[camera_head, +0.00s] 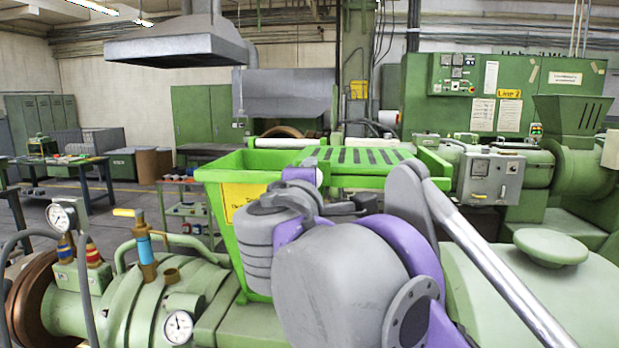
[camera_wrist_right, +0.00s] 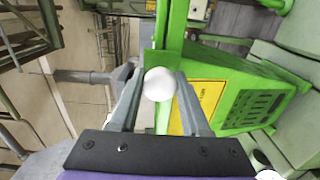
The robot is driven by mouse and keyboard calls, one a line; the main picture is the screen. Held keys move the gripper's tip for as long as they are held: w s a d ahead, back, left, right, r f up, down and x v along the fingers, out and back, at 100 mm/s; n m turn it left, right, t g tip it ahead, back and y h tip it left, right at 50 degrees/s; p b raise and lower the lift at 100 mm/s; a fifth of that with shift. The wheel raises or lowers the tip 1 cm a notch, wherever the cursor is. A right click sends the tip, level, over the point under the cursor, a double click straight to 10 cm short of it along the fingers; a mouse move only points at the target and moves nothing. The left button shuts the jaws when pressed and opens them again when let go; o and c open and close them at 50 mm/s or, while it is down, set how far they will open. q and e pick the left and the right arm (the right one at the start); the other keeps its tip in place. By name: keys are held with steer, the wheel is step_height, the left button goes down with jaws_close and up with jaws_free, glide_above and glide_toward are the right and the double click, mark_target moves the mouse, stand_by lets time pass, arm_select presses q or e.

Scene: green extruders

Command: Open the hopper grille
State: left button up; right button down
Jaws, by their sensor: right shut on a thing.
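The bright green hopper (camera_head: 222,233) stands at the centre in the head view, with a yellow label on its front. The slotted green grille (camera_head: 350,156) lies flat at rim level, to the right of an open part of the hopper. My right arm hides much of the hopper's front. In the wrist view my right gripper (camera_wrist_right: 160,92) is shut on a round white handle end (camera_wrist_right: 160,83), beside a green bar (camera_wrist_right: 173,30). The gripper's fingertips are hidden in the head view. My left gripper is in neither view.
A pressure gauge (camera_head: 62,215) and a blue valve (camera_head: 144,245) stand up from the machine at the left. A round green cap (camera_head: 550,246) sits at the right. A grey hood (camera_head: 178,45) hangs behind. A slotted green panel (camera_wrist_right: 256,108) shows in the wrist view.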

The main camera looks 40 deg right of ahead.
steer(key=shift+c, duration=1.9)
jaws_free()
steer(key=v, duration=1)
steer(key=shift+s+a+b, duration=0.25)
steer(key=shift+s+b, duration=0.1)
steer(key=shift+b, duration=0.05)
steer(key=shift+f, duration=0.1)
steer(key=s+a+f+m+g+y, duration=0.1)
steer(key=a+f+m+g+y, duration=0.1)
steer(key=f, duration=1.6)
steer(key=s+a+f+m+g+y, duration=0.1)
steer(key=a+f+y, duration=0.4)
steer(key=f, duration=1.3)
steer(key=s+a+f+m+g+y, duration=0.1)
steer(key=f+m+y, duration=0.4)
steer(key=f, duration=1.3)
steer(key=a+g+y, duration=0.1)
steer(key=a, duration=0.1)
steer(key=shift+a+g+y, duration=0.3)
steer(key=shift+g+y, duration=0.1)
